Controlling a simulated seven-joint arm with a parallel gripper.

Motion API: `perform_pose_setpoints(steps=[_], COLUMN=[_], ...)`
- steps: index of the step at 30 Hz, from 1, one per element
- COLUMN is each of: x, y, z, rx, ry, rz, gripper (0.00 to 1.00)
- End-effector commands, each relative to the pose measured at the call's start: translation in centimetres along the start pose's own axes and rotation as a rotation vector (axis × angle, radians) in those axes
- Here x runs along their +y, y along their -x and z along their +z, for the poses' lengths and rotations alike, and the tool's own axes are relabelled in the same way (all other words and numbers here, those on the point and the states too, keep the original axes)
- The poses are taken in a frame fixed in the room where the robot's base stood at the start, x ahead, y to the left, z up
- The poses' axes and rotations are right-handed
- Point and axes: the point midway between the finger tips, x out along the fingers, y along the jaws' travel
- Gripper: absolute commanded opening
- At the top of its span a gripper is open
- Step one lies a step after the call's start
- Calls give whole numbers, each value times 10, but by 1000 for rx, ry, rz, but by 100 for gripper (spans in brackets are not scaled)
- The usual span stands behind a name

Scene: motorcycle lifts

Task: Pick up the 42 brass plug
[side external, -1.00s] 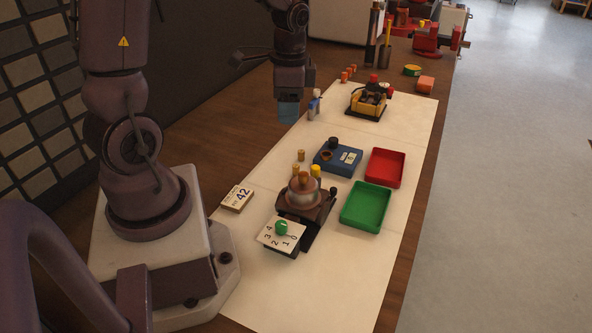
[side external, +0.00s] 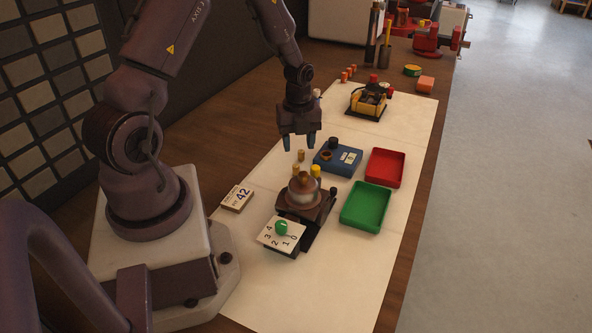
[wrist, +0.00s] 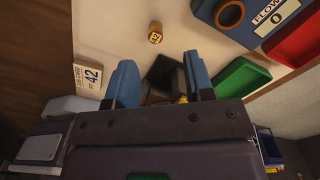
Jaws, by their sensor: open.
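A small brass plug (wrist: 155,33) with a dark marking that looks like 42 stands on the pale mat in the wrist view, ahead of my fingertips. The side view shows one brass plug (side external: 301,155) just below my gripper and another (side external: 296,169) closer to the turntable-like fixture; I cannot tell which is the marked one. My gripper (side external: 298,143) is open and empty, above the mat with its fingers pointing down. Its two blue fingers (wrist: 158,75) are spread apart in the wrist view, with no plug between them.
A 42 card (side external: 237,197) lies left of the brown fixture (side external: 306,207). A yellow-topped piece (side external: 316,170) stands close by the plugs. A blue box (side external: 338,159), red tray (side external: 385,167) and green tray (side external: 366,205) are to the right.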

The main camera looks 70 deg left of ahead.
Motion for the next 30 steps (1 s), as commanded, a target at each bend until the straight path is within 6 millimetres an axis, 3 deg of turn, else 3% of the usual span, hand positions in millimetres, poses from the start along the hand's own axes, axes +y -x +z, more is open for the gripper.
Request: perform_pose_setpoints(steps=[18, 27, 30], x=[6, 6, 6], y=[-72, -77, -76], z=[-3, -2, -2], rx=[1, -1, -1], ry=[1, 2, 2], rz=[1, -1, -1], gripper=[48, 48, 28])
